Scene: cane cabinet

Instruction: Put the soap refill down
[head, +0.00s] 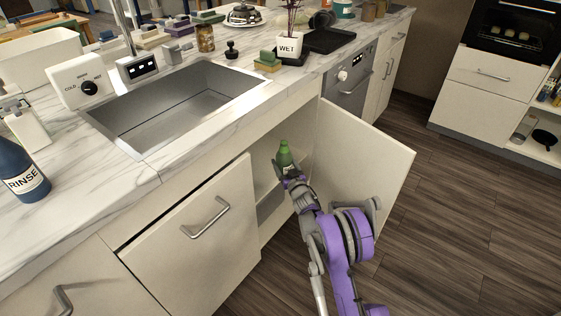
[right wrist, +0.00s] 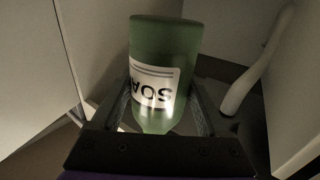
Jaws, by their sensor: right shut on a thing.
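The soap refill is a green bottle (head: 285,156) in the open cabinet under the sink. Its white label, with part of "SOAP" legible, appears upside down in the right wrist view (right wrist: 157,50). My right gripper (head: 289,174) reaches in from the front and is shut on the bottle, with a finger on each side in the right wrist view. Whether the bottle's base touches the cabinet floor cannot be told. My left gripper is not in view.
The cabinet door (head: 362,150) stands open right of my right arm. A pale curved pipe (right wrist: 258,66) is right of the bottle inside. The sink (head: 180,105) is above.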

